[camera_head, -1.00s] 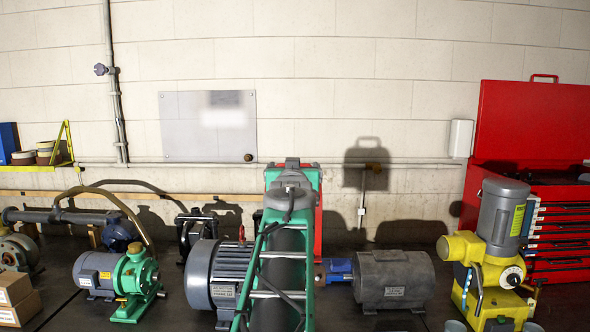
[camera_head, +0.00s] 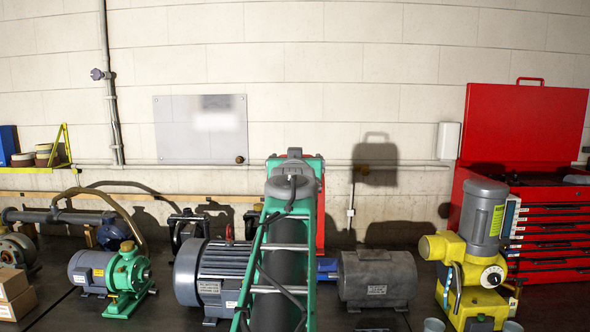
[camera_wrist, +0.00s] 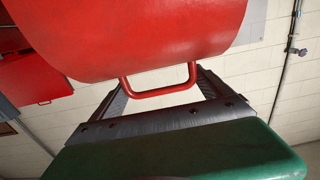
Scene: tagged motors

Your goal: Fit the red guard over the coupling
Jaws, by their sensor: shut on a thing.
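The red guard (camera_wrist: 150,35) fills the top of the wrist view, a curved shell with a red loop handle (camera_wrist: 160,82). My gripper (camera_wrist: 163,86) is shut on this handle and holds the guard. In the head view only a thin strip of the guard (camera_head: 321,218) shows beside my green arm, raised in front of the wall. The coupling itself cannot be made out; my arm covers the space between the finned grey motor (camera_head: 207,272) and the dark grey cylindrical machine (camera_head: 377,276). A blue part (camera_head: 327,266) shows beside that machine.
A yellow pump with a grey motor (camera_head: 472,255) stands at right, before the red tool chest (camera_head: 550,230). A grey cup (camera_head: 434,325) is at the front.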

